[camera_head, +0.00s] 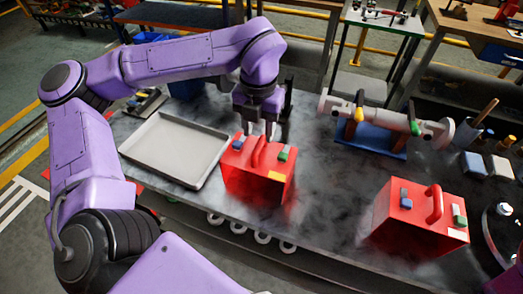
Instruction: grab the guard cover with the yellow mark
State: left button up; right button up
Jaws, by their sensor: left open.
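A red guard cover (258,178) with a curved red handle stands on the grey worktable, left of centre. My right gripper is out of view.
An empty light-grey tray (172,150) lies left of the near cover. A shaft assembly (385,122) with yellow and green pieces rests on a blue stand (370,140) at the back. The tabletop between the two covers is clear.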

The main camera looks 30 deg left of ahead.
aim_at(262, 139)
pick_arm(q)
jog(key=f, duration=0.4)
jog(key=shift+w+d+f+p, duration=0.15)
jog(key=shift+w+d+p, duration=0.1)
jog(key=shift+p, duration=0.15)
jog(key=shift+s+f, duration=0.15)
jog(key=shift+f, duration=0.05)
grip_shut()
jog(key=shift+r, duration=0.1)
dwell(0.7)
